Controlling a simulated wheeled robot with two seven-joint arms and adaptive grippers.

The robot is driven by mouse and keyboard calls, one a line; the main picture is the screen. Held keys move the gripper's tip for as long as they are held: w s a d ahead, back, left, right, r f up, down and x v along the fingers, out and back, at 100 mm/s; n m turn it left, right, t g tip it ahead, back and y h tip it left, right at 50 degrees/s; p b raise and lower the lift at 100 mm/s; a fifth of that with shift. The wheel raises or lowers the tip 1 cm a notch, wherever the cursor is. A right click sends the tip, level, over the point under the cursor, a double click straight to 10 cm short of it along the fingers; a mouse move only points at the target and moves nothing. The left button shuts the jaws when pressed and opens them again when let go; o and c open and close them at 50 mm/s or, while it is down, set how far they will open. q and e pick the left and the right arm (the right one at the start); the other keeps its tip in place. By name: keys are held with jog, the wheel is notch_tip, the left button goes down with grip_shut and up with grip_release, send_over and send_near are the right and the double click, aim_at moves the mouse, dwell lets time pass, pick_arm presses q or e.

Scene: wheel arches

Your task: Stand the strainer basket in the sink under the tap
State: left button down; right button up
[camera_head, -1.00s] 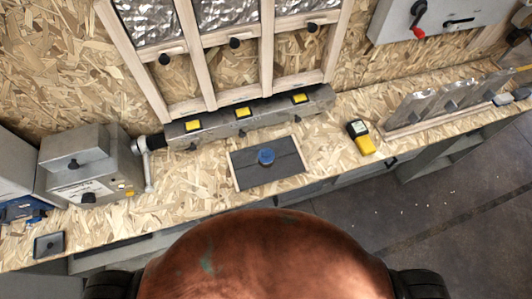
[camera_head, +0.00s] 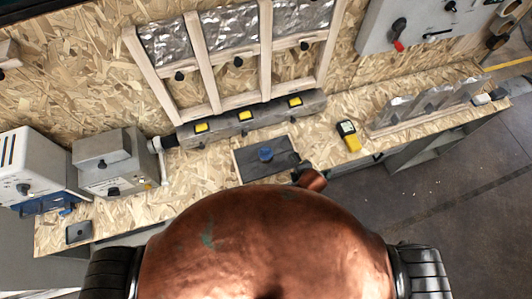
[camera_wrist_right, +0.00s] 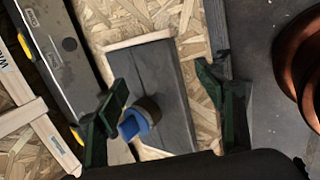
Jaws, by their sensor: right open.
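I cannot make out a strainer basket, sink or tap by shape in either view. A dark grey rectangular panel (camera_head: 254,172) lies on the chipboard bench, with a small blue round piece (camera_head: 265,154) on it. In the right wrist view the blue piece (camera_wrist_right: 135,124) has a brownish ring or cylinder against it, and the panel (camera_wrist_right: 150,72) lies beyond. My right gripper (camera_wrist_right: 162,80) is open, with its green-padded fingers apart over the panel. The blue piece shows nearer the left finger, and I see nothing gripped. My left gripper is not in view.
A long grey bar with yellow labels (camera_head: 220,128) lies behind the panel. A yellow meter (camera_head: 348,136) is to its right, and upright foil-faced pieces (camera_head: 425,104) stand further right. A grey machine (camera_head: 112,165) stands left. Bare chipboard (camera_head: 205,180) shows left of the panel.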

jog(key=w+a+r+n, duration=0.2)
jog(key=a+n, duration=0.3)
jog(key=n, duration=0.1)
jog(key=n+t+y+p, duration=0.1)
jog(key=n+t+p, duration=0.1)
jog(key=n, duration=1)
send_near(266, 152)
jog(key=d+x, duration=0.1)
jog(key=x, duration=0.2)
jog(key=shift+w+a+f, duration=0.4)
jog(key=shift+a+f, duration=0.05)
jog(key=shift+f, duration=0.15)
jog(key=shift+w+a+f, duration=0.4)
jog(key=shift+f, duration=0.2)
jog(key=x, duration=0.4)
jog(key=shift+w+d+r, duration=0.1)
jog(key=shift+w, duration=0.1)
jog(key=shift+w+f, duration=0.4)
jog(key=shift+c, duration=0.4)
jog(key=c, duration=1.3)
